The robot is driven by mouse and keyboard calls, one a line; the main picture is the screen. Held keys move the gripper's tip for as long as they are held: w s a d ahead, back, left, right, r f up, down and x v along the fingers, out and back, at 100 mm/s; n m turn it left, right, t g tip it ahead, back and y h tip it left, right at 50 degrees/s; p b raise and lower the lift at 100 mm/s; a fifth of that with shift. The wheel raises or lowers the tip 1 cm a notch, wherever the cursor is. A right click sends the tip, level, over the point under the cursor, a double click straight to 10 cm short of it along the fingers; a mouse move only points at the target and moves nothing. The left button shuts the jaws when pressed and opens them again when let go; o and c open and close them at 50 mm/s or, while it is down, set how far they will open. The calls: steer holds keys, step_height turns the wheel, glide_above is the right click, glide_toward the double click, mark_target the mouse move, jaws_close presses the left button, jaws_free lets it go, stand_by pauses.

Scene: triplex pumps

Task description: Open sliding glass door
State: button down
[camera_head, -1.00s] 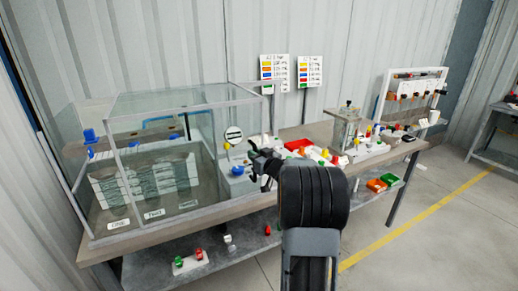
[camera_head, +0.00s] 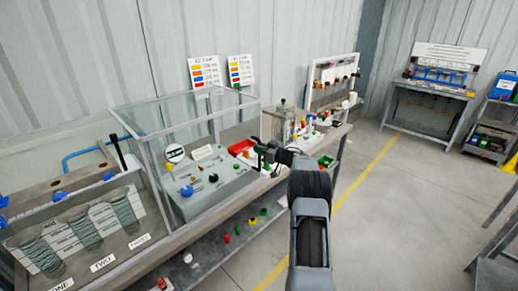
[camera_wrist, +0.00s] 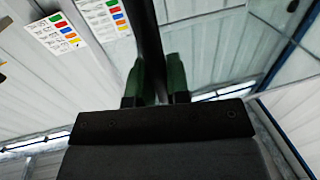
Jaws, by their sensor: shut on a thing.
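The sliding glass door (camera_head: 205,120) is a clear box-like cover with a pale metal frame. In the head view it stands over the grey control panel (camera_head: 215,180), to the right of the coiled tubes labelled ONE, TWO and THREE (camera_head: 125,208). The tube section has no cover directly over it. My gripper (camera_head: 265,155) is at the door's right end. In the wrist view my gripper (camera_wrist: 158,85) has its green fingers shut on a dark upright bar (camera_wrist: 148,30), which appears to be the door's handle. The exact contact is small and partly hidden in the head view.
A white rack (camera_head: 335,80) is beyond. Loose coloured parts (camera_head: 238,230) lie on the lower shelf. Floor at right (camera_head: 410,190) is clear.

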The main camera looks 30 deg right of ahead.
steer(key=shift+w+d, duration=0.2)
steer(key=shift+d, duration=0.35)
steer(key=c, duration=1.2)
jaws_free()
steer(key=shift+w+a, duration=0.15)
steer(key=shift+a, duration=0.1)
steer(key=shift+o, duration=0.5)
steer(key=shift+d, duration=0.2)
steer(key=b+v, duration=0.3)
steer(key=v, duration=1.1)
